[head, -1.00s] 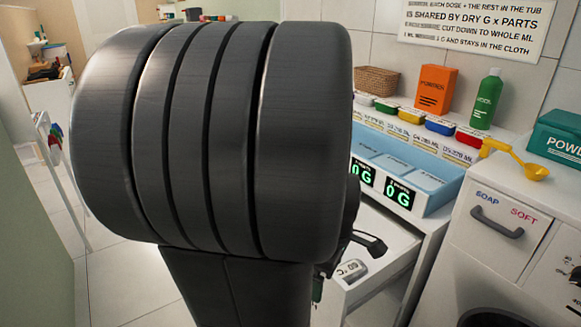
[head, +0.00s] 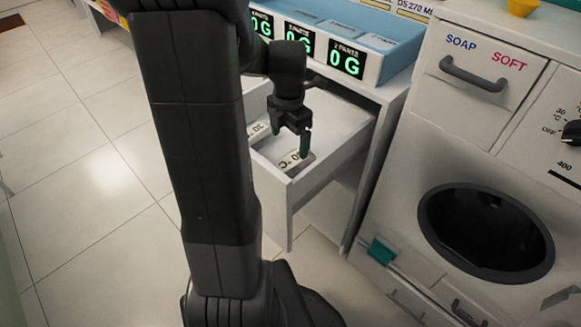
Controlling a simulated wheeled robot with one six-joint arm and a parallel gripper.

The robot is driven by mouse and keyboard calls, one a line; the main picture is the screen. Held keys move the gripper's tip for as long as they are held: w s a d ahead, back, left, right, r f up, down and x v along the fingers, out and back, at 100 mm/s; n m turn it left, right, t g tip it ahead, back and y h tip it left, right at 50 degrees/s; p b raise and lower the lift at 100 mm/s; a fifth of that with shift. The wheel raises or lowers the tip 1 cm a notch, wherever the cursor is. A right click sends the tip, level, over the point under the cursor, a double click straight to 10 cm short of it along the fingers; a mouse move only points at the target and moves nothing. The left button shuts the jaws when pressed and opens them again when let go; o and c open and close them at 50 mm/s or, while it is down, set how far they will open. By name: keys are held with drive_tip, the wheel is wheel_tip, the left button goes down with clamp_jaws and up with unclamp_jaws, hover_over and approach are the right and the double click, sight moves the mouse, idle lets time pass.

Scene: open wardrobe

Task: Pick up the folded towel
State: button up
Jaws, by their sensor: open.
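No folded towel can be clearly made out. A pale flat piece (head: 564,297) is cut off at the lower right edge of the head view; I cannot tell whether it is cloth. My gripper (head: 303,143) points down over the open white drawer (head: 345,150), close to a tag marked in °C (head: 290,163). It is open, with nothing visible between its fingers. Whether it touches the tag is unclear. My arm hides the drawer's left part.
A washing machine with a round dark door (head: 485,235) stands on the right. A teal piece (head: 382,250) sits low on its front. A blue tray (head: 345,30) with green "0 G" displays is above the drawer. Tiled floor (head: 90,210) at left is clear.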

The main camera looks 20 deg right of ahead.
sight(291, 160)
wheel_tip(291, 160, down, 5)
drive_tip(key=shift+r+b, duration=0.2)
drive_tip(key=shift+b, duration=0.2)
drive_tip(key=f, duration=0.1)
drive_tip(key=f+b, duration=0.1)
drive_tip(key=f, duration=0.1)
drive_tip(key=f+b, duration=0.1)
drive_tip(key=f, duration=0.1)
drive_tip(key=shift+s+d+f, duration=0.1)
drive_tip(key=shift+d+f, duration=0.05)
drive_tip(key=shift+d, duration=0.1)
drive_tip(key=c, duration=1.1)
